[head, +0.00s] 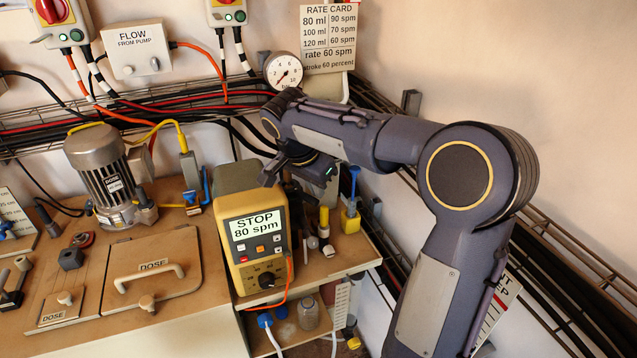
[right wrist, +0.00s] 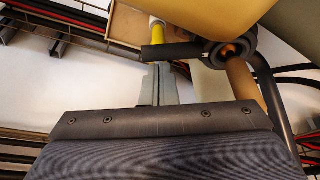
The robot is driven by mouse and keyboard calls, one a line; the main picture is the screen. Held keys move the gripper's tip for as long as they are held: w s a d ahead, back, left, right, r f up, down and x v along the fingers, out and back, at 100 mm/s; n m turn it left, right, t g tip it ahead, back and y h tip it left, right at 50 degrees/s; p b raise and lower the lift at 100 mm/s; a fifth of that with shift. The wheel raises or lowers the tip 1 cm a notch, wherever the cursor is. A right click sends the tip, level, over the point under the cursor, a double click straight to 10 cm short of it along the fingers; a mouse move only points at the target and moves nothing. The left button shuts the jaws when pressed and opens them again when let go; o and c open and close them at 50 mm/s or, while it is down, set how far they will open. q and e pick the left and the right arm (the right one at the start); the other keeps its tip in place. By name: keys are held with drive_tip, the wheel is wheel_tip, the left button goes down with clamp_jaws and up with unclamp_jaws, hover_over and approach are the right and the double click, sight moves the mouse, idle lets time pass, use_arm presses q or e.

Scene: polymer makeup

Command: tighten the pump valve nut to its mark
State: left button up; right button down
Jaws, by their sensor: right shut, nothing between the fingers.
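The yellow dosing pump (head: 250,235) stands on the bench, its display reading STOP 80 spm. My right arm comes in from the right, and its gripper (head: 270,176) is beside the pump's upper right side. In the right wrist view, the right gripper (right wrist: 162,72) is shut and empty. Just beyond its fingers is a dark bar (right wrist: 170,52) that runs to a dark round fitting (right wrist: 231,50) with a copper-coloured centre. This may be the valve nut; I cannot tell for sure, nor whether the fingers touch the bar. No mark is readable there. My left gripper is not in view.
A motor (head: 102,170) and a hatch with a handle (head: 152,275) are left of the pump. A yellow-and-blue fitting (head: 351,212) and small parts stand on the shelf to its right. A gauge (head: 283,71) and rate card (head: 328,38) are on the wall. Cables run behind.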

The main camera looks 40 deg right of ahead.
drive_tip(key=shift+s+a+m, duration=0.15)
drive_tip(key=shift+a+m, duration=0.45)
drive_tip(key=shift+a, duration=0.05)
drive_tip(key=shift+d+r, duration=0.1)
drive_tip(key=shift+d, duration=0.15)
drive_tip(key=d, duration=0.1)
drive_tip(key=d+r, duration=0.1)
drive_tip(key=d, duration=0.1)
drive_tip(key=shift+d+r+p, duration=0.15)
drive_tip(key=shift+r+p, duration=0.2)
drive_tip(key=v, duration=0.8)
drive_tip(key=shift+w+a+r, duration=0.25)
drive_tip(key=shift+a+r, duration=0.05)
drive_tip(key=shift+r, duration=0.05)
